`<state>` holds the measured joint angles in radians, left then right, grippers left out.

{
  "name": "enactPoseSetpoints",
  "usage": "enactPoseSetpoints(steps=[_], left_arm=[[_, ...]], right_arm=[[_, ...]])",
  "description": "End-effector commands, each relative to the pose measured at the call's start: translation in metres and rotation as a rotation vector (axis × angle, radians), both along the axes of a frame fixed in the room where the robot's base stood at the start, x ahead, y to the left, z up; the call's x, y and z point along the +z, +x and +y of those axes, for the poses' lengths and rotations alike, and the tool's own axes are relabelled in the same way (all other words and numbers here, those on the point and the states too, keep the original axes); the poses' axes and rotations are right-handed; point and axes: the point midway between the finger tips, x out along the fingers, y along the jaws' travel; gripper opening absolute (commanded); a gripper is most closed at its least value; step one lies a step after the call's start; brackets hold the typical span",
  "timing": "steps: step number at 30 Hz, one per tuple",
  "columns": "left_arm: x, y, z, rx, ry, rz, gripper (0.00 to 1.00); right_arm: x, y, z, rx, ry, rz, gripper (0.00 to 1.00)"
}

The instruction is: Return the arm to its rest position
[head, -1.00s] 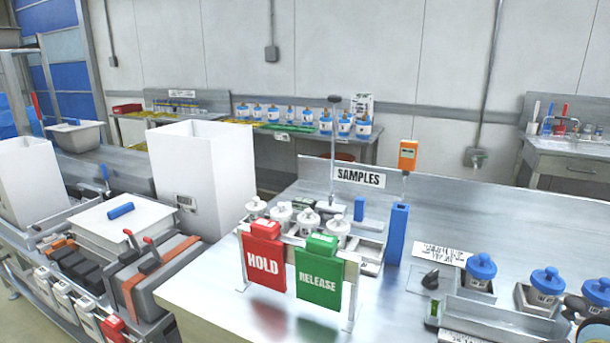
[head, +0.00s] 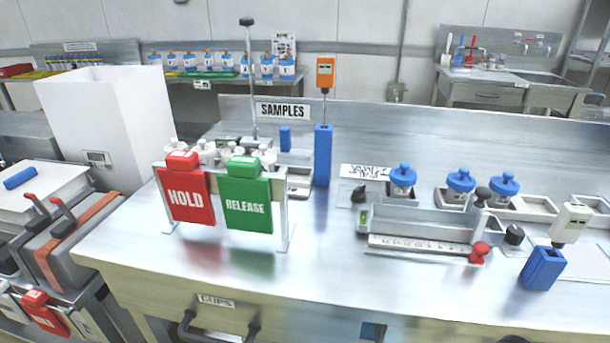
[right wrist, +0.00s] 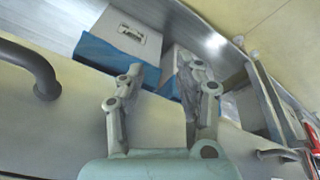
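My right gripper (right wrist: 160,75) shows in the right wrist view with its two fingers apart and nothing between them. It is in front of the bench's pale front side, beside a dark curved drawer handle (right wrist: 35,68). Beyond the fingers are a drawer front with a label plate (right wrist: 132,33) and blue surfaces. In the head view neither gripper can be made out. My left gripper is in no current view.
The steel bench (head: 330,275) carries a red HOLD sign (head: 185,195), a green RELEASE sign (head: 246,205), blue-lidded jars (head: 460,181), a ruler tray (head: 420,245) and a blue holder (head: 542,268). A white open bin (head: 75,105) stands left. The bench's front middle is clear.

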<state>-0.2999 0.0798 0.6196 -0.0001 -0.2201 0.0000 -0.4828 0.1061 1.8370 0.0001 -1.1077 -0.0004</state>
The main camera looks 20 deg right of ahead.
Motion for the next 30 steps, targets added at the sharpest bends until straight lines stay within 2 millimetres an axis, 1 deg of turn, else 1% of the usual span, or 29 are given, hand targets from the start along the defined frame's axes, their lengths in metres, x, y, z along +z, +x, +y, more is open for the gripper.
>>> enactPoseSetpoints(steps=[1,2,3,4,5,6,8,9,12,15,18,21,30], left_arm=[[-0.015,-0.001,0.0,0.0,0.0,0.002,0.4],[-0.02,-0.001,0.0,0.0,0.0,0.002,0.4],[-0.028,-0.002,0.0,0.0,0.0,0.003,0.4],[-0.034,-0.002,0.0,-0.001,0.0,0.004,0.4],[-0.039,-0.003,0.001,-0.001,0.0,0.005,0.4],[-0.046,-0.003,0.0,-0.001,0.0,0.006,0.4],[-0.057,-0.004,0.001,0.0,0.0,0.007,0.4],[-0.063,-0.005,0.0,0.0,0.0,0.009,0.4],[-0.076,-0.007,0.0,0.0,0.0,0.011,0.4],[-0.084,-0.008,0.0,0.0,0.0,0.013,0.4],[-0.088,-0.008,0.0,0.0,0.0,0.014,0.4],[-0.088,-0.009,0.0,0.0,0.0,0.014,0.4],[-0.087,-0.008,0.0,0.0,0.0,0.014,0.4]], right_arm=[[-0.045,-0.01,-0.003,-0.005,0.0,0.024,0.35],[-0.069,-0.017,-0.005,-0.008,0.0,0.033,0.35],[-0.102,-0.028,-0.007,-0.011,0.001,0.047,0.35],[-0.126,-0.037,-0.009,-0.013,0.002,0.056,0.35],[-0.149,-0.048,-0.01,-0.016,0.002,0.066,0.35],[-0.179,-0.064,-0.012,-0.019,0.003,0.078,0.35],[-0.219,-0.09,-0.015,-0.023,0.005,0.098,0.35],[-0.241,-0.107,-0.016,-0.026,0.006,0.107,0.35],[-0.284,-0.15,-0.017,-0.032,0.009,0.131,0.35],[-0.309,-0.183,-0.017,-0.036,0.01,0.147,0.35],[-0.32,-0.204,-0.017,-0.038,0.012,0.156,0.35],[-0.324,-0.212,-0.017,-0.039,0.012,0.159,0.35],[-0.323,-0.213,-0.018,-0.039,0.012,0.159,0.35]])
